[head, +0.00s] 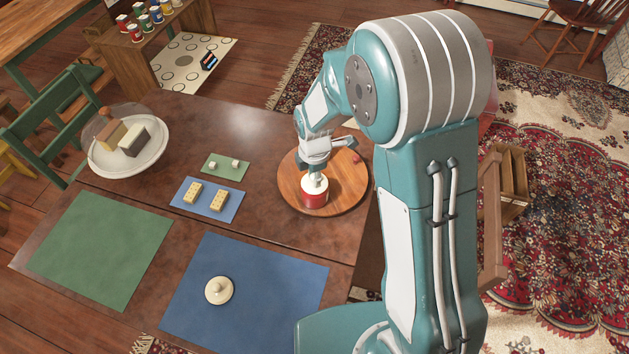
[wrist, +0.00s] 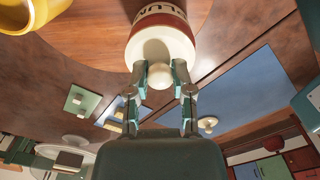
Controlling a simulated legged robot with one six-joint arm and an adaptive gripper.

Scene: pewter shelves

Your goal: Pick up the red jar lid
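The red jar (head: 314,201) stands on a round wooden board, with a cream lid (head: 312,183) on top. In the wrist view the lid (wrist: 155,47) has a round knob (wrist: 159,76) facing me, and the jar's red band with dark letters (wrist: 160,18) shows behind it. My gripper (head: 317,174) is over the jar, pointing down. In the wrist view its two fingers (wrist: 160,78) are on either side of the knob, and the knob fills the space between them. The lid appears seated on the jar. A second cream lid (head: 219,290) lies on the blue mat.
The round board (head: 348,196) also bears a small red item (head: 356,157). A yellow rounded object (wrist: 30,12) is beside the jar. Green (head: 100,248) and blue (head: 262,292) mats, a small blue mat (head: 207,199) with blocks, and a white plate (head: 126,164) lie leftward.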

